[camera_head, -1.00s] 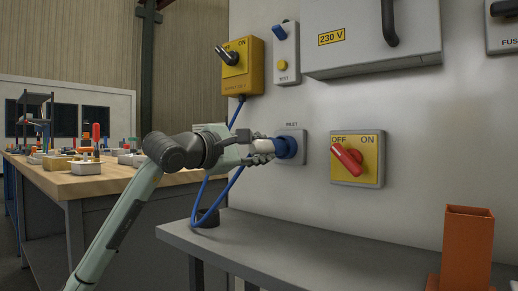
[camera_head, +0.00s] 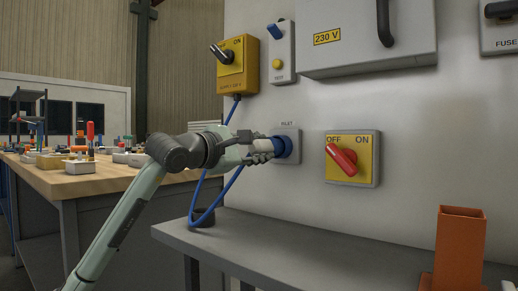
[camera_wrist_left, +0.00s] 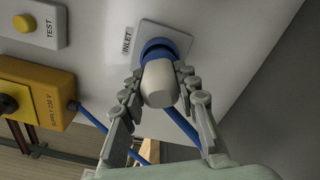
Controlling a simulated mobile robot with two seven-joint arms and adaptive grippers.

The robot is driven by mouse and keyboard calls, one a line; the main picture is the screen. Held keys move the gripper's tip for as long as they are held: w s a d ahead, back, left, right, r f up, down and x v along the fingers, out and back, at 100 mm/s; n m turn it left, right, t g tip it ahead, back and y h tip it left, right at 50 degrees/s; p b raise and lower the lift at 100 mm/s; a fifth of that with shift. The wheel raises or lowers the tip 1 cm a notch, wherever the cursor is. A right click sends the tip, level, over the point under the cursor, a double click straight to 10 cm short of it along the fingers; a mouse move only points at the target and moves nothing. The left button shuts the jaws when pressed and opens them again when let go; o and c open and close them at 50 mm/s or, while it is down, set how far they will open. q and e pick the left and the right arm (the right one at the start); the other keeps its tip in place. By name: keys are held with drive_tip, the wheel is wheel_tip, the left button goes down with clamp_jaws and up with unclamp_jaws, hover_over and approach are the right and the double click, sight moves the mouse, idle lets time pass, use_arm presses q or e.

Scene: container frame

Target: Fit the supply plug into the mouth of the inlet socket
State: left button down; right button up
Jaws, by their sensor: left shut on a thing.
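The inlet socket (camera_head: 291,144) is a blue round mouth on a grey wall plate labelled INLET. It also shows in the left wrist view (camera_wrist_left: 165,47). The supply plug (camera_head: 263,146) has a whitish body, seen close in the left wrist view (camera_wrist_left: 158,84), with a blue cable (camera_head: 232,184). My left gripper (camera_head: 265,151) is shut on the plug, fingers on both sides of it. The plug's front end is at the socket mouth and lined up with it. How deep it sits is hidden. My right gripper is not in view.
A yellow supply switch box (camera_head: 238,66) and a grey test box (camera_head: 282,52) are above on the wall. A red OFF/ON switch (camera_head: 352,158) is to the right. A grey bench (camera_head: 330,256) below carries an orange post (camera_head: 460,245).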

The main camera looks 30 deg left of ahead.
use_arm(q)
drive_tip(key=shift+w+r+p, duration=0.1)
drive_tip(key=shift+w+p, duration=0.4)
drive_tip(key=shift+w, duration=0.35)
idle(1.0)
drive_tip(key=c, duration=1.1)
unclamp_jaws()
drive_tip(key=shift+w+d, duration=0.1)
drive_tip(key=shift+o, duration=0.2)
drive_tip(key=s+a, duration=0.1)
drive_tip(key=s, duration=1.1)
